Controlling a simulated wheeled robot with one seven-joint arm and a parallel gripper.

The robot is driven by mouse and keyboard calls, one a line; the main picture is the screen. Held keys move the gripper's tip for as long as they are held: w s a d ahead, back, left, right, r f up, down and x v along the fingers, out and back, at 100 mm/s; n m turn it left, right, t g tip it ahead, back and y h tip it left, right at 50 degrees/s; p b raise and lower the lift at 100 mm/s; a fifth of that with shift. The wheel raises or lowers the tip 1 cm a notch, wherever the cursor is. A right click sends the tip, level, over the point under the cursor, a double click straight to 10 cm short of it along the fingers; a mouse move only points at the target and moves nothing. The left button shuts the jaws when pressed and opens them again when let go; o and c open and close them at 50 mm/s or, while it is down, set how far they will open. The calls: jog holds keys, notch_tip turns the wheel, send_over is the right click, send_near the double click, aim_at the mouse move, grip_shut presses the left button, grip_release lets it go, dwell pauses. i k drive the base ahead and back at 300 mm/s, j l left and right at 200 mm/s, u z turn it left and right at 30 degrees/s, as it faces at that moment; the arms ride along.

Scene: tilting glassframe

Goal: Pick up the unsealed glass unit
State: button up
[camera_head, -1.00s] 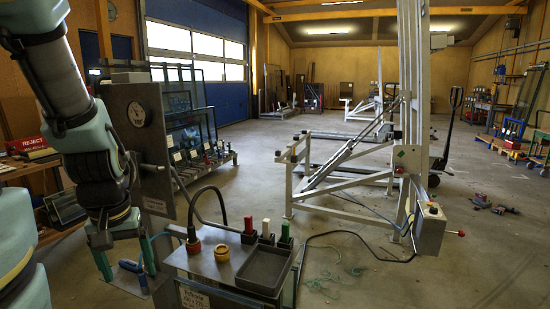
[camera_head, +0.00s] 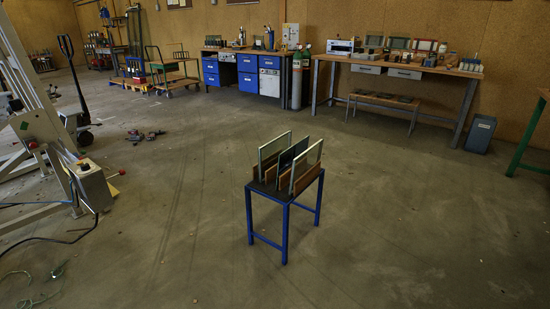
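Several upright glass units stand in slots on a small blue-legged stand (camera_head: 284,205) in the middle of the floor. The front unit (camera_head: 307,168) has a pale frame edge, the middle one (camera_head: 288,157) looks darker, and the rear one (camera_head: 274,151) is pale-edged. Brown slats (camera_head: 313,180) stand between and beside them. I cannot tell from here which unit is unsealed. My gripper is not in view.
A grey tilting frame (camera_head: 45,130) stands at the left with a control box (camera_head: 92,185) and a cable on the floor. A wooden workbench (camera_head: 400,75) and blue drawer cabinets (camera_head: 248,72) line the back wall. The floor around the stand is clear.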

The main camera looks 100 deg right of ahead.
aim_at(268, 154)
jog(key=u, duration=1.45)
jog(key=k+u, duration=0.4)
jog(key=k, duration=3.1)
jog(key=k+l+z, duration=0.1)
jog(key=k+z, duration=0.4)
jog(key=k+l+z, duration=0.3)
jog(key=k+z, duration=0.2)
jog(key=z, duration=0.9)
